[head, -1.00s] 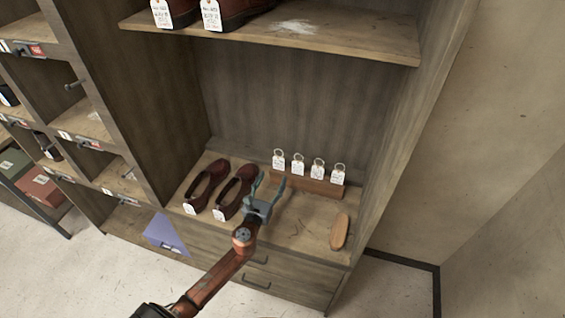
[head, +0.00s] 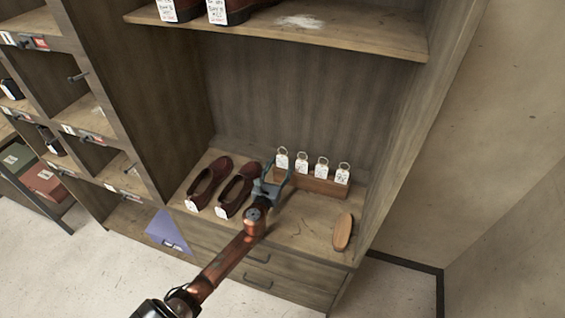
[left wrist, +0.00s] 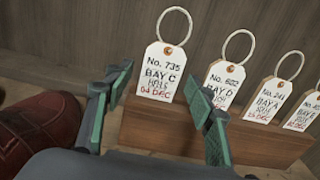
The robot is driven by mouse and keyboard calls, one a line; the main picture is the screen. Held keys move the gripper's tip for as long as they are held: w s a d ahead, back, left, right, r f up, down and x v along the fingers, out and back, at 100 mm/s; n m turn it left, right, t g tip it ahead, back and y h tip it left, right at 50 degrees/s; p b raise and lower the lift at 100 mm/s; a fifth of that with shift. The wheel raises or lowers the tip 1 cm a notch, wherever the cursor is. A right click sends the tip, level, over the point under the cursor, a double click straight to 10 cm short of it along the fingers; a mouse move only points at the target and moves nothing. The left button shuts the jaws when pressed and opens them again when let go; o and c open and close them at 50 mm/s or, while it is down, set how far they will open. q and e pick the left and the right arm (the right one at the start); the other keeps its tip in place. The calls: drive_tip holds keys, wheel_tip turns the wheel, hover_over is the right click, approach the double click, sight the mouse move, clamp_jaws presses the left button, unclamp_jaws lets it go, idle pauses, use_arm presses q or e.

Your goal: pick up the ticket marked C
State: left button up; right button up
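The ticket marked BAY C (left wrist: 165,72) is a white tag with a wire ring, at the left end of the row in the left wrist view. It also shows in the head view (head: 282,161). It stands upright in a wooden block (left wrist: 155,128). My left gripper (left wrist: 157,112) is open and empty, with its green fingers on either side of the C ticket's lower part in the picture. In the head view the left gripper (head: 274,176) is just in front of the block's left end. I cannot tell how far the fingers are from the ticket. My right gripper is not in view.
The BAY D ticket (left wrist: 223,85) is close beside the right finger, followed by BAY A (left wrist: 268,100) and one partly cut off. Dark red shoes (head: 236,190) stand left of the gripper. A brush (head: 342,232) lies on the right. A shelf (head: 300,38) hangs above.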

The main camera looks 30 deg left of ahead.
use_arm(q)
drive_tip(key=c, duration=0.7)
drive_tip(key=shift+c, duration=0.2)
